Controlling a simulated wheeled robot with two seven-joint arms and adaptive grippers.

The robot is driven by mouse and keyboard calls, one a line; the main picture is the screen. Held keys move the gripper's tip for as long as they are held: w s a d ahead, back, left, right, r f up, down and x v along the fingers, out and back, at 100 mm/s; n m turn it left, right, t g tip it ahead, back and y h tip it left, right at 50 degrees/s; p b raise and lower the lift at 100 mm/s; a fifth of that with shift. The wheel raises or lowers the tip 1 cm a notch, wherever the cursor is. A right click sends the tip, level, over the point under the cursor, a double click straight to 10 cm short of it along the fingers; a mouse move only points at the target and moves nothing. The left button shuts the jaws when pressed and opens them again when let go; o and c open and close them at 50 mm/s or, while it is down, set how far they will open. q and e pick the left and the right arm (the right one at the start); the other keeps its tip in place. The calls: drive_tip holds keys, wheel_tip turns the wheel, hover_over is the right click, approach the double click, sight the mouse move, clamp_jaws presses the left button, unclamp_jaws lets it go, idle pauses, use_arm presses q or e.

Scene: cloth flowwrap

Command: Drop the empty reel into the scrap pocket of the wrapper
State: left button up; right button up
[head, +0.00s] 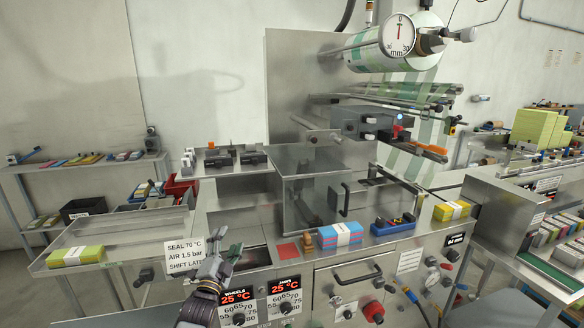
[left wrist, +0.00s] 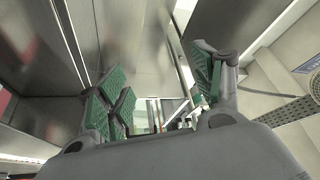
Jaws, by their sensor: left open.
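My left gripper (head: 228,256) is at the front of the steel wrapper (head: 215,195), over a dark rectangular opening (head: 256,257) in its top. This opening may be the scrap pocket; no label on it can be read. In the left wrist view the green-padded fingers (left wrist: 160,95) stand wide apart with nothing between them. Bare steel surfaces show beyond them. I cannot make out an empty reel in either view. The inside of the opening is mostly hidden by the gripper. My right gripper is not in view.
A clear guard box (head: 315,195) stands right of the opening. A film roll (head: 368,52) hangs above. A steel tray (head: 120,232) lies left.

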use_arm(q)
drive_tip(key=shift+s+f, duration=0.1)
drive_tip(key=shift+s, duration=0.05)
drive_tip(key=v, duration=1.1)
drive_tip(key=shift+s, duration=0.35)
idle(0.3)
drive_tip(key=shift+a+f, duration=0.15)
idle(0.5)
